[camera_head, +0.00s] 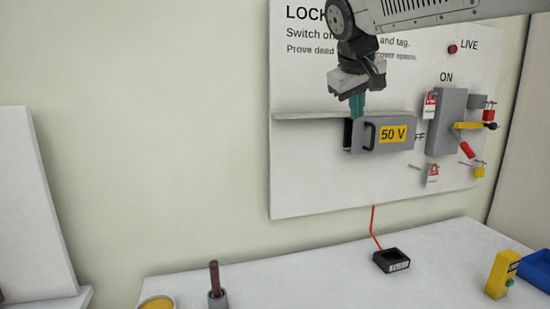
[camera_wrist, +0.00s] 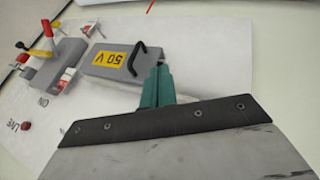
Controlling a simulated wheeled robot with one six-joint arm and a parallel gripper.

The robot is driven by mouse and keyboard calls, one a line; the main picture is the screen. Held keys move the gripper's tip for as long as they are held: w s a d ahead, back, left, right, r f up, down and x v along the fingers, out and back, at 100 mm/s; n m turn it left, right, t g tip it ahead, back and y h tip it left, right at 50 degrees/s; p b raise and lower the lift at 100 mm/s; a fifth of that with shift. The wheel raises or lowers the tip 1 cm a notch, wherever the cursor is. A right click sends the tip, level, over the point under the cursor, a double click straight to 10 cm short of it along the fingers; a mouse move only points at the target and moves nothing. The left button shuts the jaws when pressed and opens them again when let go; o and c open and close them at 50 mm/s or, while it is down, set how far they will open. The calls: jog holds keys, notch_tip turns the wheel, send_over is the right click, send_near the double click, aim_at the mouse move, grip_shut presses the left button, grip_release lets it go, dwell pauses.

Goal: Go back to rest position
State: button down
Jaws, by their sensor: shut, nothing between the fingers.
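My gripper (camera_head: 357,106) is shut and empty, its teal fingers pointing down by the left end of the grey 50 V cover (camera_head: 400,146). In the wrist view the teal fingers (camera_wrist: 158,82) show closed next to the black handle of the 50 V cover (camera_wrist: 105,68). I cannot tell whether they touch it. The cover sits on the white lockout board (camera_head: 310,180), below a thin ledge. My arm reaches in from the upper right.
Right of the cover is a grey switch box (camera_head: 447,120) with a yellow lever, red tags and padlocks. On the white table (camera_head: 320,285) are a black device (camera_head: 392,260) on a red lead, a yellow tester (camera_head: 502,275), a blue bin (camera_head: 538,268) and a dark rod in a holder (camera_head: 216,288).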

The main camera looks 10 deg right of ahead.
jog(key=s+f+m+g+y, duration=0.1)
jog(key=s+f+g, duration=0.1)
jog(key=s+f, duration=1)
jog(key=s+f+m+g+y, duration=0.1)
jog(key=s+f+g+y, duration=0.1)
jog(key=s+f, duration=1.1)
jog(key=s, duration=0.8)
jog(key=shift+s+f+m+g+y, duration=0.15)
jog(key=shift+m+g+y, duration=0.15)
